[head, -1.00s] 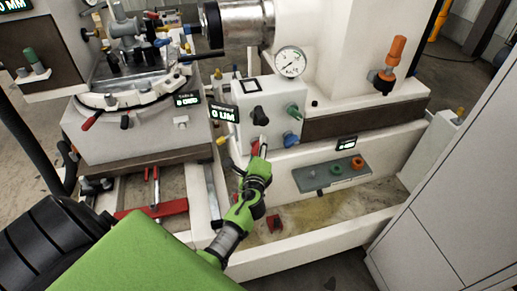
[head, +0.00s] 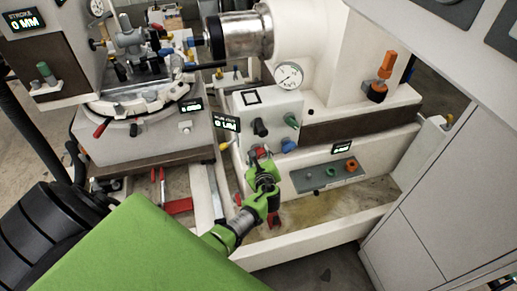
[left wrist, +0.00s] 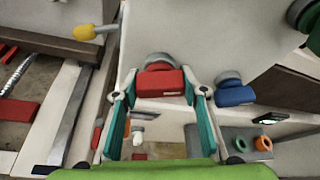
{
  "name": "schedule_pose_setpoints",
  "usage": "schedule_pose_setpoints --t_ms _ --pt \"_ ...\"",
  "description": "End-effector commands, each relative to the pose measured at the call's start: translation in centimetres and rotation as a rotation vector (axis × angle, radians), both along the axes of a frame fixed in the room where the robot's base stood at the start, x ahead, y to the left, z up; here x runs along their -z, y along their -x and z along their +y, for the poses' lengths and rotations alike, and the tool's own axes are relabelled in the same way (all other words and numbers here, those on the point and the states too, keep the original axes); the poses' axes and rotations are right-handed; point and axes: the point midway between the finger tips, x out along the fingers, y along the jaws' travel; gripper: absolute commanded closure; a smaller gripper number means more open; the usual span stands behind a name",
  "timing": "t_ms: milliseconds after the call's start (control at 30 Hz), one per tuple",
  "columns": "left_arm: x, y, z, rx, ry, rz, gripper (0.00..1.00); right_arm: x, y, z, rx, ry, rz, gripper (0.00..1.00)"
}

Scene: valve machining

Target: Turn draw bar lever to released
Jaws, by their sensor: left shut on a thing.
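A red lever on a round grey hub (left wrist: 160,82) sits low on the white front housing, between my left fingers in the left wrist view. In the head view the red lever (head: 259,152) shows just above my gripper, partly covered by it. My left gripper (left wrist: 162,80) has its two teal fingers on either side of the red bar, shut on it. In the head view my left gripper (head: 262,160) reaches up from below. No readable label shows which control is the draw bar lever. My right gripper is out of view.
Close by are a blue knob (left wrist: 234,92), a yellow-tipped lever (left wrist: 90,32), a black knob (head: 260,128) and a green knob (head: 291,120). An orange lever (head: 387,66) stands farther right. A grey panel (head: 315,182) holds green and orange rings. A white cabinet (head: 440,190) borders the right.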

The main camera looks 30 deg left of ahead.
Motion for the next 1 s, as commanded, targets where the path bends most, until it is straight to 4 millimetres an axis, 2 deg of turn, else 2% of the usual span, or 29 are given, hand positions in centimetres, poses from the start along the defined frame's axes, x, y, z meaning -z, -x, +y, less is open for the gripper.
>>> schedule_pose_setpoints --t_ms 33,300,600,1000 --pt "-0.4 -0.1 0.0 0.0 -0.029 0.034 0.82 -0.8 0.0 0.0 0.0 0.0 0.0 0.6" --pt "-0.1 0.0 0.0 0.0 -0.16 0.187 0.82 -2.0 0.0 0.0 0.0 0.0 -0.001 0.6" --pt "0.0 0.0 0.0 0.0 -0.241 0.282 0.82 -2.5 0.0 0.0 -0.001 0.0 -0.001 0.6" --pt "0.1 0.1 0.0 0.0 -0.263 0.31 0.82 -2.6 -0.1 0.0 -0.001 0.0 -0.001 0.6"
